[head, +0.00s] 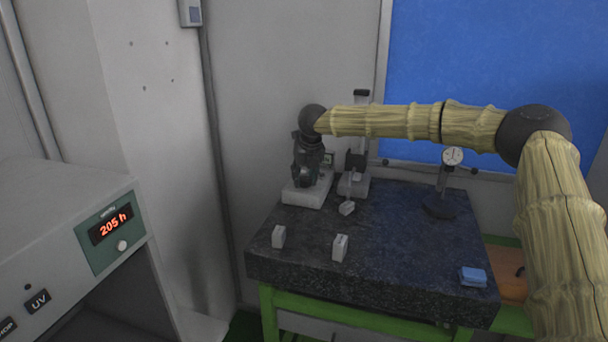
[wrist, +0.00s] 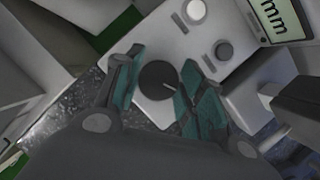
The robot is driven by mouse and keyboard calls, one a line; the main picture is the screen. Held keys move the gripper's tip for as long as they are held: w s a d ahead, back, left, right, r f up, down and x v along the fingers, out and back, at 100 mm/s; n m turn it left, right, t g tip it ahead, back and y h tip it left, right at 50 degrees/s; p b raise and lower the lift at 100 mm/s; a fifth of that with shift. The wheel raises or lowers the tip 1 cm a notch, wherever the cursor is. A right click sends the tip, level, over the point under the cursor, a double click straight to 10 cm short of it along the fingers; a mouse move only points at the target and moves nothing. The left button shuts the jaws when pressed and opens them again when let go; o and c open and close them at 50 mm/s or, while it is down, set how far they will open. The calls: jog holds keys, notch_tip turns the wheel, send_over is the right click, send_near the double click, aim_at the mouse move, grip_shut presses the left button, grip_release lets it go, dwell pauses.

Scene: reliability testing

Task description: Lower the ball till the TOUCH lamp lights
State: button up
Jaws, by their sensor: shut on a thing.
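My gripper (head: 307,178) reaches down over a pale control box (head: 297,195) at the back left of a granite table. In the wrist view its teal-padded fingers (wrist: 163,92) are on either side of a dark round knob (wrist: 154,76) with a pale pointer line. They are shut on this knob. The box face carries a pale round part (wrist: 193,10), a grey round part (wrist: 222,50) and a display (wrist: 284,18) reading "mm". I cannot tell which part is the TOUCH lamp, or whether it is lit. A measuring stand (head: 357,160) is right of my gripper; its ball cannot be made out.
A small block (head: 347,208) lies below the stand. Two more pale blocks, one left (head: 279,236) and one at front (head: 340,247), stand on the granite table (head: 400,245). The table's middle right is clear.

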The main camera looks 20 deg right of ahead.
dwell(0.3)
jog(key=o, duration=1)
jog(key=shift+d, duration=0.1)
jog(key=v, duration=1.2)
